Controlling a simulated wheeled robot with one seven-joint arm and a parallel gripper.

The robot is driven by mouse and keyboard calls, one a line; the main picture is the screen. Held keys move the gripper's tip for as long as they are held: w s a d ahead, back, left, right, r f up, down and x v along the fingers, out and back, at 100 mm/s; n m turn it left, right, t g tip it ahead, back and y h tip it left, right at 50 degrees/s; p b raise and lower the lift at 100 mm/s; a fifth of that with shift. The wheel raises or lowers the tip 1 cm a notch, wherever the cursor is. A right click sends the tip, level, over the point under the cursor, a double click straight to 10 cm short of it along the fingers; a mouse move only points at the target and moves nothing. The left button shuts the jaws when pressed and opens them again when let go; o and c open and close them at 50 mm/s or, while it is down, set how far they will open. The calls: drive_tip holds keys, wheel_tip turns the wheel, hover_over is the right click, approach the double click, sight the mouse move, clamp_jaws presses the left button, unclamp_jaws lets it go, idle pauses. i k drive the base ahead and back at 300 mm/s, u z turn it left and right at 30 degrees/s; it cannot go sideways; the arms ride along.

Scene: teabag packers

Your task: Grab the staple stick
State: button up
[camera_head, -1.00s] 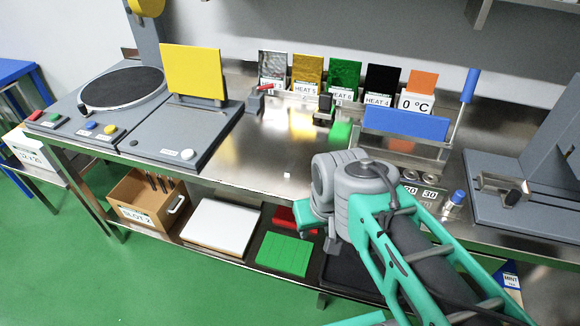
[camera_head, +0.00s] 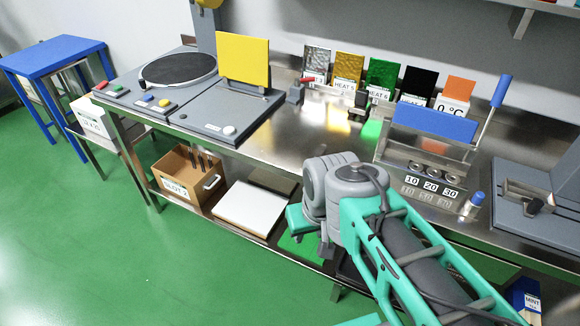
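I cannot pick out a staple stick for certain in the head view. My arm (camera_head: 395,225), grey and teal, reaches up from the lower right across the front of the steel bench. Its grey joint housings cover part of the bench's front edge and the shelf below. My gripper's fingers are not visible, so neither their opening nor anything between them shows.
The steel bench (camera_head: 300,135) has free room in its middle. A blue-topped machine (camera_head: 435,122) with a lever stands at the right, a yellow-panel device (camera_head: 243,60) at the left. A cardboard box (camera_head: 180,182) and white slab (camera_head: 247,208) sit on the lower shelf.

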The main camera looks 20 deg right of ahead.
sight(321, 151)
drive_tip(key=z, duration=0.3)
drive_tip(key=k, duration=0.2)
drive_tip(key=u, duration=1.65)
drive_tip(key=i, duration=0.65)
drive_tip(key=z, duration=0.05)
